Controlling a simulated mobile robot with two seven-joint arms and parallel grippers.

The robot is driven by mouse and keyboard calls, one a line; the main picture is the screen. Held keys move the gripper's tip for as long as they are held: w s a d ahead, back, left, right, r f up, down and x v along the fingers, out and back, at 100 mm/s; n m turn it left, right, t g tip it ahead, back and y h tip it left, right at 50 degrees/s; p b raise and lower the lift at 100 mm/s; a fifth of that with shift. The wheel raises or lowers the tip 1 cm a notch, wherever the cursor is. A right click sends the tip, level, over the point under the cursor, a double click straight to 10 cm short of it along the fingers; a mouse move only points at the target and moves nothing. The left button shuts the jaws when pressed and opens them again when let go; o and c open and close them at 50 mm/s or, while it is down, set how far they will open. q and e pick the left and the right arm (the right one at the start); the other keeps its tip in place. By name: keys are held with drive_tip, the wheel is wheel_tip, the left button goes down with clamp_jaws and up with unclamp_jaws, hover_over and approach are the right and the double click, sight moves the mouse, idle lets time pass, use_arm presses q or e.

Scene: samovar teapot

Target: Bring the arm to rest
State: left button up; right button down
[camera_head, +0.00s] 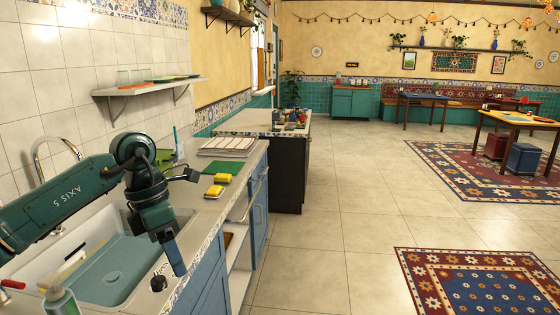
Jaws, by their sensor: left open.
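My left arm (62,202), dark green, comes in from the left and reaches over the sink. Its wrist bends down near the counter's front edge. My left gripper (174,258) hangs pointing down over the front edge of the counter, beside the sink. It is open, and I see nothing held in it. One finger shows clearly, and the other is mostly hidden by it. My right gripper is not in view.
A sink (112,268) lies below my arm, with a faucet (48,150) behind it and a soap bottle (58,296) at front left. Yellow sponges (222,178) and a green cloth (226,168) lie farther along the counter.

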use_arm(q)
drive_tip(key=s+d+f+n+t+h, duration=0.1)
drive_tip(key=s+d+n+h, duration=0.25)
drive_tip(key=d+h, duration=0.3)
drive_tip(key=s+d+f+n+t+h+p, duration=0.1)
drive_tip(key=s+d+n+h, duration=0.1)
drive_tip(key=d+n+h, duration=0.5)
drive_tip(key=s+d+n+t+h, duration=0.25)
drive_tip(key=d+h, duration=0.25)
drive_tip(key=d, duration=0.3)
drive_tip(key=a+f+n+t+y+p, duration=0.1)
drive_tip(key=a+f+n+t+y, duration=0.45)
drive_tip(key=n, duration=0.55)
drive_tip(key=a+f+n+t+y, duration=0.4)
drive_tip(key=f+n+t+y, duration=0.25)
drive_tip(key=n, duration=0.45)
drive_tip(key=s+a+f+n+g+y, duration=0.2)
drive_tip(key=s+a+f+n, duration=0.1)
drive_tip(key=s+f, duration=0.3)
drive_tip(key=s+a+f+n+g+y, duration=0.3)
drive_tip(key=s+f+n, duration=0.3)
drive_tip(key=f, duration=0.3)
drive_tip(key=shift+s+a+y, duration=0.3)
drive_tip(key=shift+a+y, duration=0.05)
drive_tip(key=shift+a, duration=0.25)
